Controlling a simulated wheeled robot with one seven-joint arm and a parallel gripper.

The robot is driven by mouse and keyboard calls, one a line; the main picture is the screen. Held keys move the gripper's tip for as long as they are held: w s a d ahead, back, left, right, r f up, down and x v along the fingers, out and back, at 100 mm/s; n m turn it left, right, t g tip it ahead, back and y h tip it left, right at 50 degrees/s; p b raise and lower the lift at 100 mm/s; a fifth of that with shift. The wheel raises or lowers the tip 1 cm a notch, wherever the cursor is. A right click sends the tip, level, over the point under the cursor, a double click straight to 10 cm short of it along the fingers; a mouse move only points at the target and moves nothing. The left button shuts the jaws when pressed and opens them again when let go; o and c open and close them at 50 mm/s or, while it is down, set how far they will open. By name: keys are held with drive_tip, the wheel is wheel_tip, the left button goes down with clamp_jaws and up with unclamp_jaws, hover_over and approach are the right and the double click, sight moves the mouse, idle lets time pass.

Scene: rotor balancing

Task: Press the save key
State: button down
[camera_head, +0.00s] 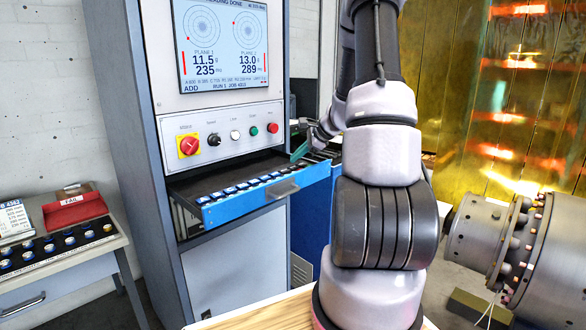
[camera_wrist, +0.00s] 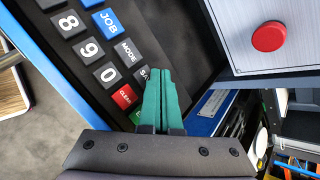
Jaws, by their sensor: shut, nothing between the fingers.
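The save key (camera_wrist: 143,74) shows in the wrist view as a dark key with the letters "SA" visible. The rest of it is hidden behind my gripper's green fingers. My gripper (camera_wrist: 163,72) is shut and empty, its tips over or just beside the right part of that key. I cannot tell whether they touch it. In the head view my gripper (camera_head: 300,151) is over the far right end of the pulled-out keyboard drawer (camera_head: 240,206). The save key cannot be made out there.
Beside the save key are the MODE key (camera_wrist: 128,52), the red CLEAR key (camera_wrist: 125,97) and a green key, partly hidden. The cabinet screen (camera_head: 220,45) shows two plane readings. A red button (camera_wrist: 268,36) is on the panel. A rotor (camera_head: 540,250) stands at right.

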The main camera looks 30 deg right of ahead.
sight(296, 167)
drive_tip(key=shift+f, duration=0.15)
drive_tip(key=shift+f, duration=0.25)
drive_tip(key=shift+f, duration=0.45)
idle(0.9)
drive_tip(key=shift+r, duration=0.9)
drive_tip(key=shift+r, duration=2.5)
